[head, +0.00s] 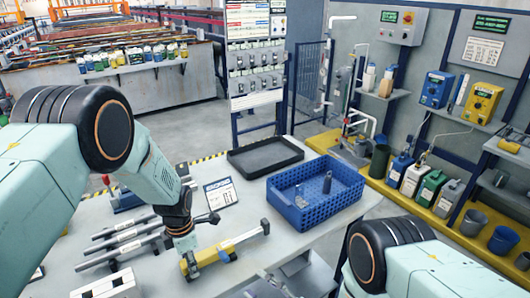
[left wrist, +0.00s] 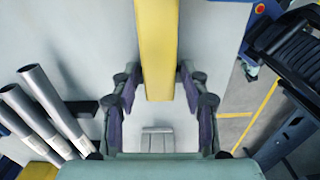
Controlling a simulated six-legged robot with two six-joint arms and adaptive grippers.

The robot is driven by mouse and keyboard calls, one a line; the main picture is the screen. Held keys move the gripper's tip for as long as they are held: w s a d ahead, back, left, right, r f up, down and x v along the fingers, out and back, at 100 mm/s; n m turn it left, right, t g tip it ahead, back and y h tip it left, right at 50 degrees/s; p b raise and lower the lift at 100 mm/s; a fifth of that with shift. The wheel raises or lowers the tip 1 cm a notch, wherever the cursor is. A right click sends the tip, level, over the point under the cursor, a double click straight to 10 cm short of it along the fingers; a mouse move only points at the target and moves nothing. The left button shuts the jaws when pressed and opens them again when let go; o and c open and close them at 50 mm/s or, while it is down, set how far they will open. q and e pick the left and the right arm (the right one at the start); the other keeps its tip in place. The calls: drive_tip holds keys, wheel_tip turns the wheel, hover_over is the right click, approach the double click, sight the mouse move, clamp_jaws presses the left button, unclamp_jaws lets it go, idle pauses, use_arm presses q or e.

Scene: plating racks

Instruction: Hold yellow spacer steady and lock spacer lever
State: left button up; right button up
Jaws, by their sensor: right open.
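Exact contact is hard to see. The lever cannot be made out clearly.
A blue crate (head: 290,203) with grey parts stands right of the spacer. A black tray (head: 264,157) is behind it, and a printed sign (head: 220,193) stands left of the crate. Several grey tubes (head: 125,237) lie on the left; they also show in the left wrist view (left wrist: 48,100).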

use_arm(q)
drive_tip(key=shift+o, duration=0.6)
drive_tip(key=shift+r, duration=0.15)
